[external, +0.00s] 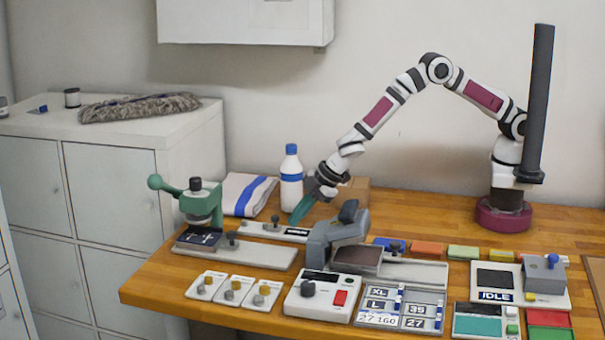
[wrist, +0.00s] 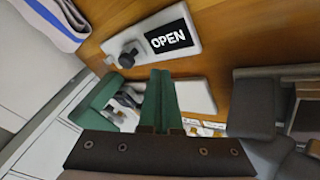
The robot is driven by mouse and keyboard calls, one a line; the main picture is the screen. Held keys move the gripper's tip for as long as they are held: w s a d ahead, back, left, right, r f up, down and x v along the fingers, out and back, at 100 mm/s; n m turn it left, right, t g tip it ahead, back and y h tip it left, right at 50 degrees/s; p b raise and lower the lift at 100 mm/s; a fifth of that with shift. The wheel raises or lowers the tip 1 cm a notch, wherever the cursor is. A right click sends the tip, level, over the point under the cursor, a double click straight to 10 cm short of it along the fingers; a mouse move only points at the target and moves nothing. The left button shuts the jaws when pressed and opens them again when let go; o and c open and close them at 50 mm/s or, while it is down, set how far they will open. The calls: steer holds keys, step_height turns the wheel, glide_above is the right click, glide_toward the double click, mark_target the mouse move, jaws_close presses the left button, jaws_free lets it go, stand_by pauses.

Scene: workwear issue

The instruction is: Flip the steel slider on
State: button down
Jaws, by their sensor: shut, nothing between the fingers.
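Three small white plates with metal knobs sit at the front left of the table in the external view. The right plate (external: 262,293) has a grey, steel-looking knob; the middle (external: 234,290) and left (external: 205,285) ones look brassier. The knobs are too small to read their positions. My gripper (external: 296,217) has green fingers, shut and empty, pointing down above the back left of the table, behind and away from these plates. The shut fingers also show in the wrist view (wrist: 161,75), near a white plate with a dark knob (wrist: 127,56) and an OPEN sign (wrist: 168,38).
A green press (external: 200,203) stands left of my gripper, a bottle (external: 291,180) and folded cloth (external: 245,193) behind it. A grey lever device (external: 338,232) stands right of it. A white box with a dial and red button (external: 320,294) is right of the small plates.

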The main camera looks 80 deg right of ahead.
mark_target(275, 218)
steer(key=shift+w+d+f, duration=0.1)
steer(key=shift+w+d, duration=0.3)
steer(key=shift+w, duration=0.4)
steer(key=shift+w+d, duration=0.4)
steer(key=shift+w, duration=0.35)
steer(key=shift+w, duration=1.65)
steer(key=shift+s+a, duration=0.2)
steer(key=shift+s, duration=0.2)
steer(key=s, duration=0.1)
steer(key=s+a, duration=0.1)
steer(key=s+r, duration=0.1)
steer(key=shift+s+a, duration=0.15)
steer(key=shift+a, duration=0.15)
steer(key=v, duration=0.9)
steer(key=shift+s+r, duration=0.15)
steer(key=shift+r, duration=0.05)
